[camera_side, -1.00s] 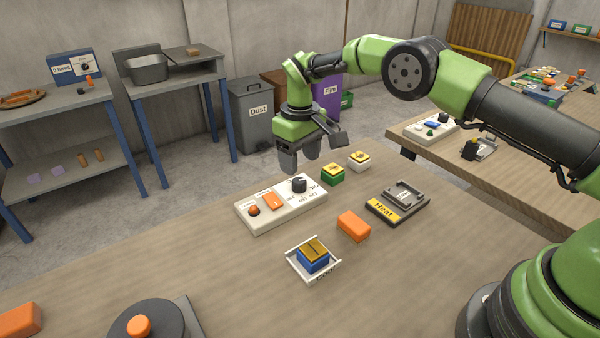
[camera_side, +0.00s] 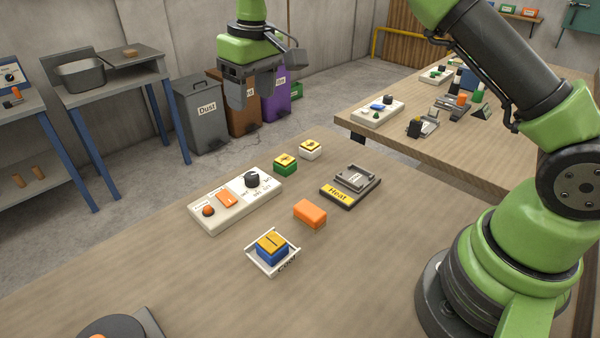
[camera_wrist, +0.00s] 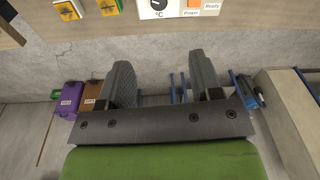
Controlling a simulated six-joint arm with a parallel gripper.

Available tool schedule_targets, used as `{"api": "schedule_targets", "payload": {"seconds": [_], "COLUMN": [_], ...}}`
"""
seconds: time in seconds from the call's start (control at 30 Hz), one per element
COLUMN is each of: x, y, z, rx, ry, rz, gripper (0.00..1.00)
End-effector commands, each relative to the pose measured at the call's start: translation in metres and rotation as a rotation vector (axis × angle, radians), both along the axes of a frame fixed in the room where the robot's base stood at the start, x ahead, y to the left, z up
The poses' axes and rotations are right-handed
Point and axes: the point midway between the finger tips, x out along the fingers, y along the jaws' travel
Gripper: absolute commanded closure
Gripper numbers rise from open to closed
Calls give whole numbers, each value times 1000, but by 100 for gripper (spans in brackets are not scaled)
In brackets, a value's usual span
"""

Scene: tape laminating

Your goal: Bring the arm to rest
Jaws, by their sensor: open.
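My gripper (camera_side: 252,92) is raised above the far side of the wooden table (camera_side: 330,265), in front of the bins in the side view. It holds nothing. In the wrist view my gripper (camera_wrist: 163,85) shows two dark fingers well apart with an empty gap between them. A blue block with a yellow top (camera_side: 272,246) sits in the white cool tray (camera_side: 258,262). The heat plate (camera_side: 337,196) with its grey frame is empty.
A white control panel (camera_side: 205,222) with a knob and buttons stands on the table. An orange block (camera_side: 310,213), a green block (camera_side: 285,165) and a white block (camera_side: 310,150) lie nearby. Bins (camera_side: 200,115) stand behind. A second table (camera_side: 390,140) is at right.

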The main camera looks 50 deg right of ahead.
Motion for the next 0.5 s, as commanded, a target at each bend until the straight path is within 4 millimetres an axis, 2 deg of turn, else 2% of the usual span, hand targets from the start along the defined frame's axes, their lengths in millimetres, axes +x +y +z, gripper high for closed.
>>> {"api": "schedule_targets", "payload": {"seconds": [0.03,0.2,0.3,0.5], "x": [-10,-53,-84,-154], "y": [-3,-9,-12,-18], "z": [23,79,103,131], "rx": [13,63,94,161], "ry": [-31,-118,-170,-272], "rz": [-22,-104,-153,-255], "gripper": [41,41,41,41]}}
